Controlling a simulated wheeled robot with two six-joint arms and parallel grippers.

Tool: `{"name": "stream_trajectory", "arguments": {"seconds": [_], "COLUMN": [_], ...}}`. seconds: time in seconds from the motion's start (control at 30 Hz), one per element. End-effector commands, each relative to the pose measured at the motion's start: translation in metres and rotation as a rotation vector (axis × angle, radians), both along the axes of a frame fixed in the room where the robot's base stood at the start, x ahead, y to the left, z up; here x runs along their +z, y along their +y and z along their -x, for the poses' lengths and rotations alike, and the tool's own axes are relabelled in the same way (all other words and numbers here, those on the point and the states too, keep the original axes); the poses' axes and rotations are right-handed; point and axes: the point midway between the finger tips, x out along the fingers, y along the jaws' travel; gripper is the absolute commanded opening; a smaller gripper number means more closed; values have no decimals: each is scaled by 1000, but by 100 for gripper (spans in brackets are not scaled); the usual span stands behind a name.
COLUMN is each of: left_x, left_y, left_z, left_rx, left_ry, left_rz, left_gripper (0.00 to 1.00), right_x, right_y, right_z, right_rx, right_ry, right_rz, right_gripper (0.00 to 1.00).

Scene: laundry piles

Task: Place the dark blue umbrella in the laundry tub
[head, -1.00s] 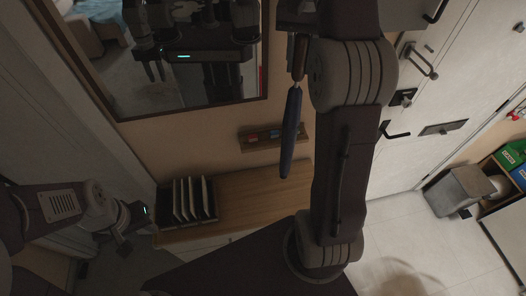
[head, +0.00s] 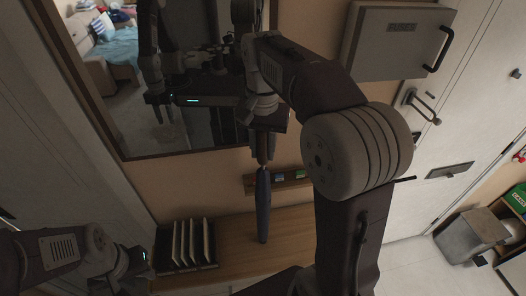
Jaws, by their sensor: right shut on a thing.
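The dark blue umbrella (head: 263,208) hangs upright, handle up, from my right gripper (head: 263,150), which is shut on its brown handle. It is in front of the mirror's lower edge and the wooden shelf top. My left gripper (head: 132,266) is low at the left, apart from the umbrella; its fingers are too dark and small to tell open from shut. I see nothing that is clearly the laundry tub.
A wooden bench top (head: 240,236) with a rack of upright files (head: 187,245) lies below the mirror (head: 190,130). A small wall ledge (head: 290,180) holds small items. A grey bin (head: 470,235) stands on the floor at right, near a white door (head: 480,130).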

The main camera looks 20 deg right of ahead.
Motion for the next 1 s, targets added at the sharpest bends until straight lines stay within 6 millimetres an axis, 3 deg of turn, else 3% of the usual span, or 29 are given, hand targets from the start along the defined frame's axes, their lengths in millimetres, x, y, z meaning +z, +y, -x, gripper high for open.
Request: {"name": "stream_trajectory", "arguments": {"seconds": [0.13,0.47,0.5,0.57,0.87,1.0], "left_x": [4,0,1,1,2,1], "left_y": [0,0,0,0,0,0], "left_z": [0,0,0,0,0,0], "left_rx": [0,0,0,0,0,0], "left_ry": [0,0,0,0,0,0], "left_rz": [0,0,0,0,0,0], "left_gripper": [36,36,36,36,36,36], "right_x": [-13,-18,-17,-17,-16,-3], "right_y": [0,0,0,0,0,0], "right_z": [0,0,0,0,0,-1], "right_rx": [0,0,0,0,0,0], "right_ry": [0,-1,-1,0,0,-4], "right_rz": [0,0,1,0,0,1], "right_gripper": [0,0,36,49,49,49]}}
